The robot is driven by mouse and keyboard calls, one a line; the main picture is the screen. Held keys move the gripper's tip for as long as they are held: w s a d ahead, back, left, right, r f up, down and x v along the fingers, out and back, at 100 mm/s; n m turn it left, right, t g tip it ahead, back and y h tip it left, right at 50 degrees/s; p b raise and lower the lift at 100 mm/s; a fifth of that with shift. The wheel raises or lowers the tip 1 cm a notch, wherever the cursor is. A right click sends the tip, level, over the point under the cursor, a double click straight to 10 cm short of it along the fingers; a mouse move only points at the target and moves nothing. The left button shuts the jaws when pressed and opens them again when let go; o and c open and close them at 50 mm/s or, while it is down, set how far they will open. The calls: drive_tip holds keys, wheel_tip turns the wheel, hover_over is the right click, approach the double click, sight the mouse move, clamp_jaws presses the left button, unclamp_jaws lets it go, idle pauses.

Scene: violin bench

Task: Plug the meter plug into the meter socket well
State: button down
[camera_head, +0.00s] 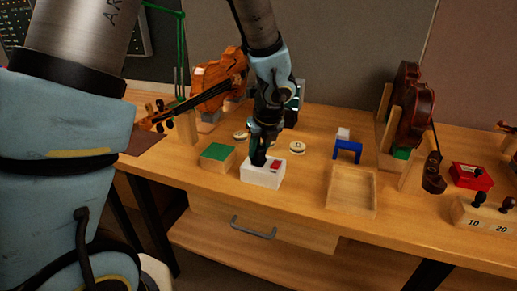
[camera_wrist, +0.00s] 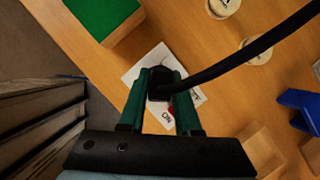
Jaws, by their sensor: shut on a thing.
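My gripper (camera_head: 261,152) points down over a white box (camera_head: 262,178) with a red switch (camera_head: 275,166) on its top. In the wrist view its two green fingers (camera_wrist: 160,78) are shut on the black meter plug (camera_wrist: 160,88), and a thick black cable (camera_wrist: 235,60) runs from the plug to the upper right. The white box (camera_wrist: 136,71) lies behind the plug in that view, with part of its printed lettering showing. The plug and fingers hide the socket well, so I cannot tell whether the plug is above the well or in it.
A green-topped wooden block (camera_head: 217,156) stands left of the box, and round pale discs (camera_head: 297,147) lie behind it. A blue bracket (camera_head: 347,151) and an empty wooden tray (camera_head: 351,192) are to the right. A violin (camera_head: 219,83) rests behind on the left.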

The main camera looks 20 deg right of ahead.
drive_tip(key=shift+f, duration=0.35)
drive_tip(key=c, duration=0.5)
unclamp_jaws()
drive_tip(key=shift+r, duration=0.1)
drive_tip(key=v, duration=1)
drive_tip(key=shift+s+r, duration=0.15)
drive_tip(key=shift+r, duration=0.2)
drive_tip(key=a+f+n+g, duration=0.1)
drive_tip(key=a+n, duration=0.9)
drive_tip(key=n, duration=0.1)
drive_tip(key=a+f+n+g, duration=0.1)
drive_tip(key=a+f+n, duration=0.1)
drive_tip(key=a+n, duration=0.8)
drive_tip(key=a+f+n+g, duration=0.1)
drive_tip(key=a+n, duration=0.9)
drive_tip(key=n, duration=0.3)
drive_tip(key=shift+a+f+n, duration=0.2)
drive_tip(key=shift+f+n, duration=0.1)
drive_tip(key=shift+f, duration=0.1)
